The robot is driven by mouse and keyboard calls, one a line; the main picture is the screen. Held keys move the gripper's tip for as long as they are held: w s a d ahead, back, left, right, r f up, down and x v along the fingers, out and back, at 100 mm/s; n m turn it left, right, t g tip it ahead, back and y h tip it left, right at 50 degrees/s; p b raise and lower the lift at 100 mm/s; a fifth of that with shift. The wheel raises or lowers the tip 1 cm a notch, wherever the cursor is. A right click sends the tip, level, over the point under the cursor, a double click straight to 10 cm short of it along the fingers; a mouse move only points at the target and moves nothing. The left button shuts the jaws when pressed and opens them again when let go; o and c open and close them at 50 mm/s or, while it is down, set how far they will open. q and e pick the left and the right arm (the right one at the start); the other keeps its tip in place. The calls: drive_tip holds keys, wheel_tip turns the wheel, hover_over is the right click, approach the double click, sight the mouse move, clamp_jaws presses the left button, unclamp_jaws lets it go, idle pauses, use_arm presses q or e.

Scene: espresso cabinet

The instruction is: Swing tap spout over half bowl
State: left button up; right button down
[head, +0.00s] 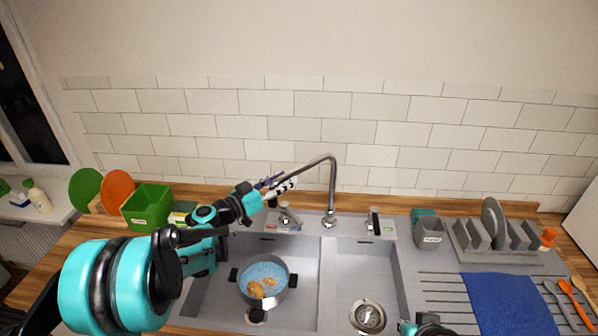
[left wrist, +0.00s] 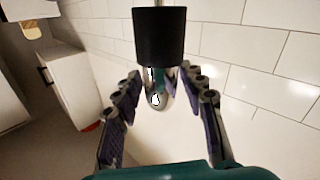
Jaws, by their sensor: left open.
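The chrome tap spout (head: 333,185) rises from behind the sink and bends to the left, over the large left bowl (head: 308,285). The half bowl (head: 340,290) is the narrower one on the right, with a round drain strainer (head: 367,317). My left gripper (head: 280,186) is at the spout's outer end. In the left wrist view the open purple-padded fingers (left wrist: 160,95) stand on either side of the spout (left wrist: 153,85), which has a black collar (left wrist: 158,38). Contact with the fingers cannot be told. Of my right arm only a bit shows at the bottom edge; its gripper is not visible.
A pot (head: 263,278) with water and potatoes stands in the left bowl. A dish rack (head: 485,240), a grey caddy (head: 430,232) and a blue cloth (head: 508,303) lie right; a green box (head: 147,207) stands left.

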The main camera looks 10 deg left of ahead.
sight(295, 173)
use_arm(q)
drive_tip(key=x, duration=0.5)
drive_tip(key=shift+s+a+r, duration=0.15)
clamp_jaws()
